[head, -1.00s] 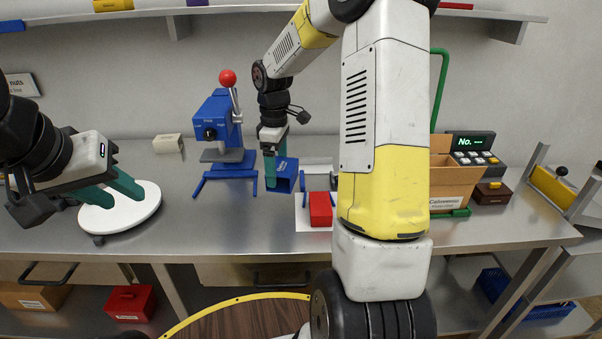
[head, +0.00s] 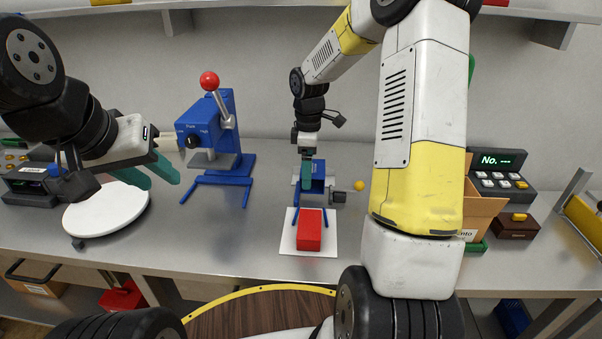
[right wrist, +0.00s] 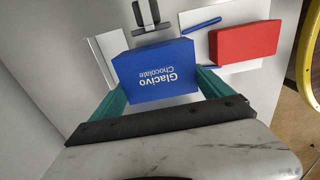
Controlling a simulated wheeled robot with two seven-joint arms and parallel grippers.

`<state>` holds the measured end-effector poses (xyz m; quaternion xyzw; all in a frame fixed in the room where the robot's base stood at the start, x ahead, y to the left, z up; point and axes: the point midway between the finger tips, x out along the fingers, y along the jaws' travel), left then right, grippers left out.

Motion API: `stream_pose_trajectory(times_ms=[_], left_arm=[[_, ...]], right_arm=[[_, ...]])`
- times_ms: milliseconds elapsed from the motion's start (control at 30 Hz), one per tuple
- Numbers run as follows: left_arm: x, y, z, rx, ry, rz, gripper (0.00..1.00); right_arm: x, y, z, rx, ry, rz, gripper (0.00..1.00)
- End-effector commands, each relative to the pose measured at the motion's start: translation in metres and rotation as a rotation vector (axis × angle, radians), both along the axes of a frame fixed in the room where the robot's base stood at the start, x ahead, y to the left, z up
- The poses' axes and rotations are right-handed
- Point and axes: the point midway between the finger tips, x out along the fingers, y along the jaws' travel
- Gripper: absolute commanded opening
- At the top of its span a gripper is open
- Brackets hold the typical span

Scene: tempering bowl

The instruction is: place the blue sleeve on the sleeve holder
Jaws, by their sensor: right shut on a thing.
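The blue sleeve (right wrist: 155,75), lettered "Glacivo Chocolate", is between the green fingers of my right gripper (right wrist: 160,88), which is shut on it. In the head view the sleeve (head: 319,170) shows partly behind the right gripper's finger (head: 307,174). My left gripper (head: 154,178) is open and empty above a white round plate (head: 105,210).
A red box (head: 309,230) lies on a white mat (head: 287,243) in front of the stand. A blue press (head: 210,128) with a red ball lever stands left of it. Bare table lies between press and mat.

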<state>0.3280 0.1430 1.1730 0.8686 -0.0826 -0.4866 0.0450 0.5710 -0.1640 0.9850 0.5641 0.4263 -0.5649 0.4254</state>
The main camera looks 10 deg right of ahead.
Motion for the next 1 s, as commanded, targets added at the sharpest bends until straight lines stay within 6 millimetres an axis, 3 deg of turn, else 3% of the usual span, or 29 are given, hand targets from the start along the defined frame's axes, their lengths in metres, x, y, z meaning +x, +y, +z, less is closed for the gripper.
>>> stream_pose_trajectory(times_ms=[433,800,833,867,1000], left_arm=[[0.0,0.0,0.0,0.0,0.0,0.0,0.36],[0.0,0.0,0.0,0.0,0.0,0.0,0.36],[0.0,0.0,0.0,0.0,0.0,0.0,0.36],[0.0,0.0,0.0,0.0,0.0,0.0,0.36],[0.0,0.0,0.0,0.0,0.0,0.0,0.36]], right_arm=[[0.0,0.0,-0.049,0.001,0.002,-0.001,0.52],[0.0,0.0,-0.054,0.0,0.0,-0.002,0.52],[0.0,0.0,-0.054,0.0,-0.001,-0.002,0.94],[0.0,0.0,-0.054,0.0,-0.001,-0.002,0.99],[0.0,0.0,-0.054,0.0,-0.001,-0.002,1.0]])
